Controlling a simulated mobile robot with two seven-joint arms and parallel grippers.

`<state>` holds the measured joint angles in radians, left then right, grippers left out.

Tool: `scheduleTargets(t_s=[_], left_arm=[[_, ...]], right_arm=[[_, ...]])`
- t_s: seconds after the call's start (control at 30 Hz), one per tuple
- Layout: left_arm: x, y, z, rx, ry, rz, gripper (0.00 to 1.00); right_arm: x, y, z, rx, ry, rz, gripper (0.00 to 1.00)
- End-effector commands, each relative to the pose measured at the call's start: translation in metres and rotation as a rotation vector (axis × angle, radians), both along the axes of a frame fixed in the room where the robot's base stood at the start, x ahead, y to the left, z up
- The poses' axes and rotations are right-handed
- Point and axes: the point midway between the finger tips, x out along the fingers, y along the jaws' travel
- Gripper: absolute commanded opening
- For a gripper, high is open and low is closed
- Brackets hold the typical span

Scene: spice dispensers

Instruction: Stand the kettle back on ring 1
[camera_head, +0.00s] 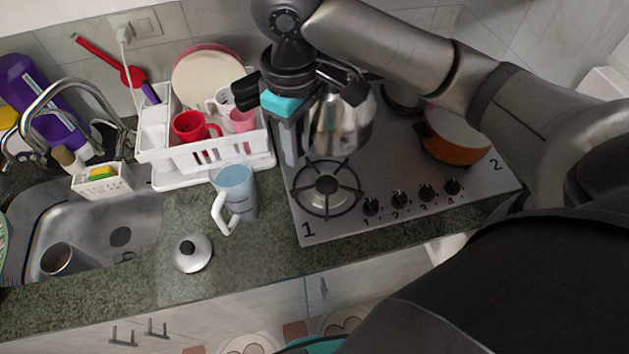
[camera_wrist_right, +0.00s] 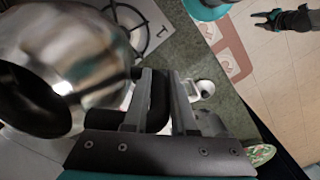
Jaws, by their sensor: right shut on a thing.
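The silver kettle (camera_head: 338,122) is over the left part of the hob, just behind ring 1 in the head view. My right gripper (camera_head: 298,140) is shut on its black handle (camera_wrist_right: 157,98). The kettle body (camera_wrist_right: 85,55) fills the left of the wrist view, with a dark round part at lower left. I cannot tell whether its base touches the hob. Ring 1 (camera_head: 326,187), the front left burner with a black grate, is bare; part of its grate shows in the wrist view (camera_wrist_right: 133,22). My left gripper (camera_wrist_right: 283,18) appears far off in the wrist view, its jaws unclear.
An orange pan (camera_head: 455,136) stands on the hob's right. Left of the hob are a blue pitcher (camera_head: 236,187), a white dish rack (camera_head: 207,157) with crockery, and a silver lid (camera_head: 193,253) on the counter. Control knobs (camera_head: 399,199) line the hob's front.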

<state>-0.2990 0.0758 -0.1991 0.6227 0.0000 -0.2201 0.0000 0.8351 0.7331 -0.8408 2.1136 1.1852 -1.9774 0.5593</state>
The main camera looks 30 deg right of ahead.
Motion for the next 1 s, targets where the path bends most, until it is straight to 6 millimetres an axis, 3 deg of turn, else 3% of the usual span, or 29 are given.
scheduleTargets(t_s=[0.1, 0.4, 1.0], left_arm=[[0.000, 0.000, -0.007, 0.000, 0.000, 0.000, 0.50], [0.000, 0.001, -0.016, 0.001, 0.001, -0.002, 0.50], [-0.002, 0.003, -0.024, 0.004, 0.003, -0.003, 0.50]], right_arm=[[-0.001, -0.001, -0.034, -0.002, 0.006, -0.003, 0.00], [-0.001, -0.001, -0.110, -0.003, 0.003, -0.002, 0.00], [0.000, -0.001, -0.182, -0.002, -0.001, -0.002, 0.00]])
